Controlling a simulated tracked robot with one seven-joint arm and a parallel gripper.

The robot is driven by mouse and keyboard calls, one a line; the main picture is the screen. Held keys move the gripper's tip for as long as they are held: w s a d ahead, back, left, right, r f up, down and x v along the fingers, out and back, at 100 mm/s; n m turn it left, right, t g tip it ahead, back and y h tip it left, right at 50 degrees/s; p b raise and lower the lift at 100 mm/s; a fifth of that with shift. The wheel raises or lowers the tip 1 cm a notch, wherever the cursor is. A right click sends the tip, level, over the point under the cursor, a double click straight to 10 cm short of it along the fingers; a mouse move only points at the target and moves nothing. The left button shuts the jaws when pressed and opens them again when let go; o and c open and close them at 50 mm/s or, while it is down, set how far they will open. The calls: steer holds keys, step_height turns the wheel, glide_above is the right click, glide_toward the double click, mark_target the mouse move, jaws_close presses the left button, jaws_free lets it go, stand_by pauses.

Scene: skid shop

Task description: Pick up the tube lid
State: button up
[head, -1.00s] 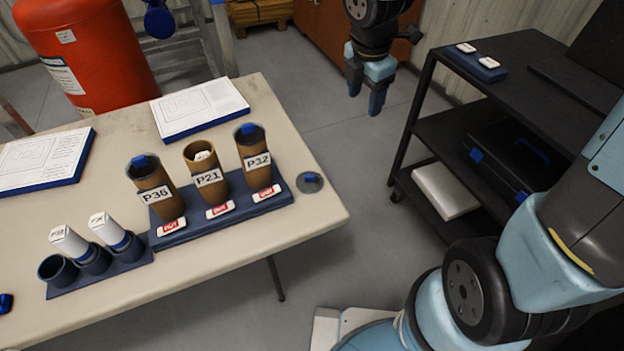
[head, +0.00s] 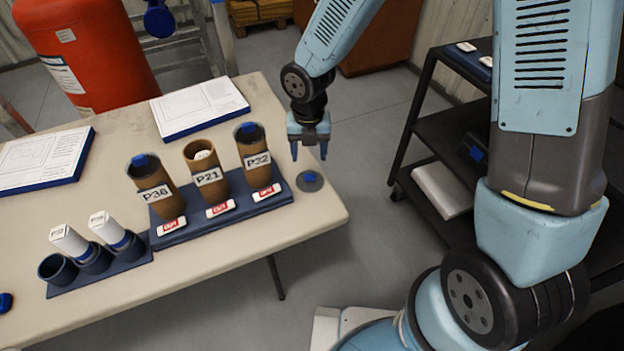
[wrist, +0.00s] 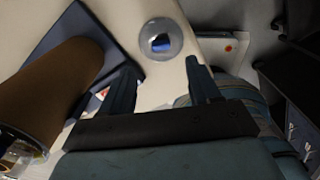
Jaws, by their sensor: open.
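The tube lid (head: 309,181) is a small grey disc with a blue knob on top. It lies flat on the table (head: 300,225) near its right edge, just right of the blue tube rack. My gripper (head: 309,156) is open and empty, pointing down above the lid, apart from it. In the wrist view the lid (wrist: 162,40) shows beyond and roughly between the two open fingertips of my gripper (wrist: 163,72). Its blue knob faces the camera.
Cardboard tubes labelled P36 (head: 152,185), P21 (head: 206,175) and P32 (head: 254,160) stand in the blue rack (head: 185,233), close left of the lid. A black shelf cart (head: 420,128) stands right of the table. A blue holder with white vials sits at the left.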

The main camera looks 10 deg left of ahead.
mark_target(310, 172)
steer(key=shift+w+d+f, duration=0.1)
steer(key=shift+f, duration=4.15)
steer(key=c, duration=1.1)
steer(key=shift+r, duration=0.1)
